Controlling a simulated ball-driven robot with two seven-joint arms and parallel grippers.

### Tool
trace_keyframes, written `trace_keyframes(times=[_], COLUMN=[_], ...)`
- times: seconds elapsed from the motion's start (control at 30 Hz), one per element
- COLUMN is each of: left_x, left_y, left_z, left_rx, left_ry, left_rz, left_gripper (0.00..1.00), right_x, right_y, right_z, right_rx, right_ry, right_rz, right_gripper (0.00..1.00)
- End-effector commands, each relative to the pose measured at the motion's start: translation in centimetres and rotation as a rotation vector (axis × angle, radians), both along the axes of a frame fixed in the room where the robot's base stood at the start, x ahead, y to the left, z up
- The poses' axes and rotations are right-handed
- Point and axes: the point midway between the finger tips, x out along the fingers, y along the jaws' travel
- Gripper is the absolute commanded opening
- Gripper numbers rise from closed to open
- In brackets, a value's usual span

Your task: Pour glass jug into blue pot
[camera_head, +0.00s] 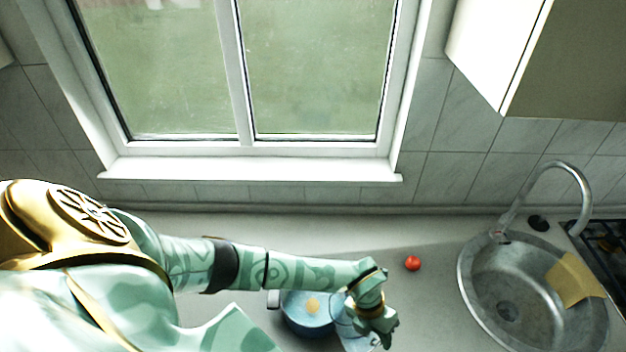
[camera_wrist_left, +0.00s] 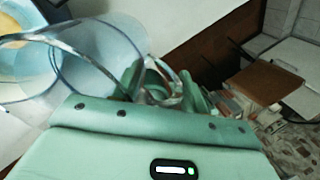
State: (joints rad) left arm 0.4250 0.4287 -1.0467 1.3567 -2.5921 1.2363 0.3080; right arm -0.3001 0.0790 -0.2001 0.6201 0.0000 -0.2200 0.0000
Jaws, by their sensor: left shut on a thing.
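The blue pot (camera_head: 304,322) stands on the counter below my left forearm, with a yellowish round patch inside it. In the left wrist view the pot (camera_wrist_left: 32,82) is at the upper left, partly behind the glass. The clear glass jug (camera_head: 347,328) is beside the pot's right side, tilted, its mouth toward the pot. In the left wrist view the jug (camera_wrist_left: 100,62) lies across the upper left, its handle at my fingers. My left gripper (camera_head: 380,326) is shut on the jug; its fingers also show in the wrist view (camera_wrist_left: 165,85). My right gripper is not in view.
A red tomato-like ball (camera_head: 412,263) lies on the counter behind my left gripper. A round metal sink (camera_head: 507,310) with a tap (camera_head: 545,172) and a yellow cloth (camera_head: 574,279) is at the right. A dark hob (camera_head: 598,245) is at the far right edge.

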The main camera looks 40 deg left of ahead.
Motion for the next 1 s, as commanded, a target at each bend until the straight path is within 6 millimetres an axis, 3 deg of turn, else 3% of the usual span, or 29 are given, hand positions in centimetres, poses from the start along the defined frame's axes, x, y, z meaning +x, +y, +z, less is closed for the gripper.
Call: trace_keyframes(times=[1.0], left_x=[0.2], left_y=[1.1], left_z=[2.4], left_rx=[-0.114], left_ry=[-0.001], left_rz=[0.001], left_gripper=[0.0], right_x=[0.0], right_y=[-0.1], right_z=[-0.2], right_rx=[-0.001], right_ry=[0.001], right_rz=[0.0], right_gripper=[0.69])
